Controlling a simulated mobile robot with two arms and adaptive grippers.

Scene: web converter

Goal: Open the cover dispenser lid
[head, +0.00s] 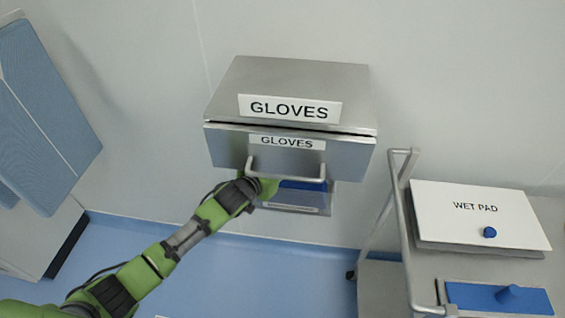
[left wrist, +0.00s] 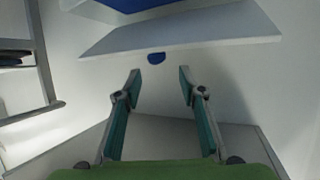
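No thing with a cover label shows. In the head view, a steel wall dispenser (head: 290,85) labelled GLOVES has a slightly gapped front panel (head: 225,142), also labelled GLOVES, with a bar handle (head: 290,178). A lower part with blue in it (head: 303,197) shows below. My left gripper (head: 262,188) is at the left end of the handle; its fingertips and any contact are hidden there. In the left wrist view my left gripper (left wrist: 159,74) is open, with nothing between its fingers. A pale panel (left wrist: 205,38) with a blue knob (left wrist: 156,58) lies just beyond the fingertips. My right gripper is not in view.
A metal cart (head: 400,215) stands at right, with a white box lid labelled WET PAD (head: 455,225) and a blue-topped tray (head: 480,296) on it. Blue-grey panels (head: 45,115) stand at left. Blue floor (head: 260,275) is clear between them.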

